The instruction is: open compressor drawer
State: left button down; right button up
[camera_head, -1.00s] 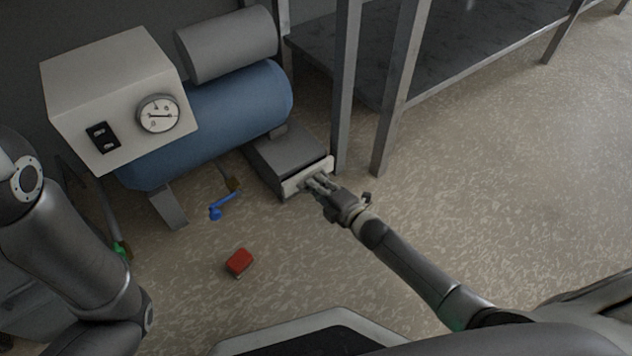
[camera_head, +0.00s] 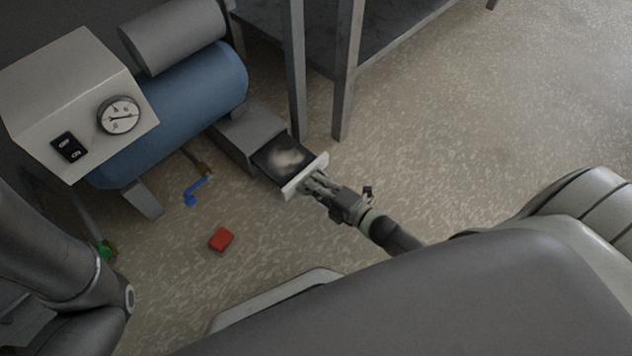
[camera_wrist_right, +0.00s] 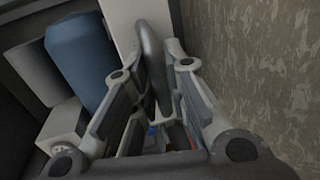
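The compressor is a blue tank (camera_head: 195,95) with a grey cylinder on top and a pale control box (camera_head: 70,95) with a gauge. Its drawer (camera_head: 284,160) is partly out of the grey housing (camera_head: 245,131), and a pale patch shows on its dark inside. My right gripper (camera_head: 313,184) is at the drawer's white front (camera_head: 306,177), its fingers at the handle. The right wrist view shows the fingers (camera_wrist_right: 155,75) on either side of a dark bar-like handle. Part of my left arm shows at the left; its gripper is out of view.
A red block (camera_head: 221,239) lies on the floor in front of the compressor. A blue valve handle (camera_head: 196,190) and a green one (camera_head: 105,249) are low by the tank. A metal shelf leg (camera_head: 346,75) stands right behind the drawer. Floor to the right is clear.

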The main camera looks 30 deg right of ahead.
dwell(0.3)
jog(key=v, duration=1.2)
jog(key=shift+r, duration=0.1)
